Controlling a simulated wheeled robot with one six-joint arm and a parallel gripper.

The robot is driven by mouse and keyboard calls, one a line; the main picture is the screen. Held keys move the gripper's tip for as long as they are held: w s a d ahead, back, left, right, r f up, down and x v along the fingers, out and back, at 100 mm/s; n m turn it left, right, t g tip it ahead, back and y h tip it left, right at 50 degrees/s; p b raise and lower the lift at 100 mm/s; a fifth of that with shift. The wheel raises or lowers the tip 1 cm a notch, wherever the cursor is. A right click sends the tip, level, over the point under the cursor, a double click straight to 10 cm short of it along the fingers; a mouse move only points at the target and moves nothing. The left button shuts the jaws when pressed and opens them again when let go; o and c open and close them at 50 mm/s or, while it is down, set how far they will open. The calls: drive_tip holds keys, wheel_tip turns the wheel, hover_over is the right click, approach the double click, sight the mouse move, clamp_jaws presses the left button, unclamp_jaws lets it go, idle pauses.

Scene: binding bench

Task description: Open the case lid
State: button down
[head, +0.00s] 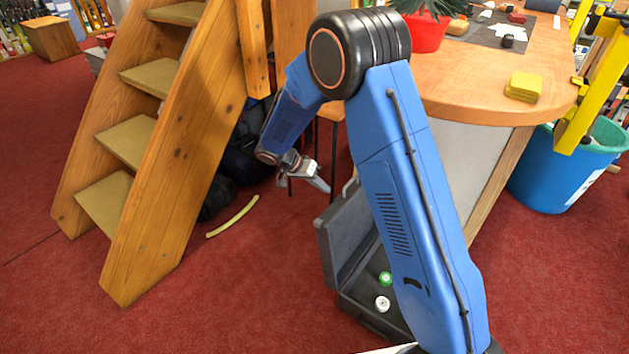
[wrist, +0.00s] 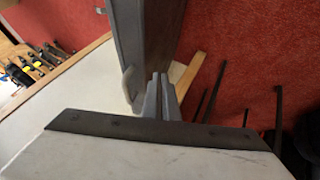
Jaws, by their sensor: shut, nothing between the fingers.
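The dark grey case (head: 375,318) sits on the red floor, partly hidden behind my arm. Its lid (head: 343,238) stands raised, roughly upright, on the left side of the case. A light handle (wrist: 129,84) is on the lid's edge in the wrist view. Inside the case are a green-topped round item (head: 385,279) and a white round item (head: 382,304).
Wooden steps (head: 165,160) stand at the left. A wooden bench (head: 470,95) with a red plant pot (head: 427,36) and a yellow block (head: 523,86) is at the right. A blue bucket (head: 545,180) stands beside it. A yellow-green strip (head: 233,217) lies on the floor.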

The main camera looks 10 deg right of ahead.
sight(342, 195)
drive_tip(key=shift+s+d+r, duration=0.1)
drive_tip(key=shift+s+d, duration=0.45)
drive_tip(key=shift+d, duration=0.35)
drive_tip(key=shift+s+d+r, duration=0.1)
drive_tip(key=shift+s+d, duration=0.45)
drive_tip(key=shift+d, duration=0.35)
drive_tip(key=s+d+r+t+y, duration=0.1)
drive_tip(key=s+d, duration=0.4)
drive_tip(key=shift+s+d+r+m+y, duration=0.15)
drive_tip(key=shift+r+m+y, duration=0.15)
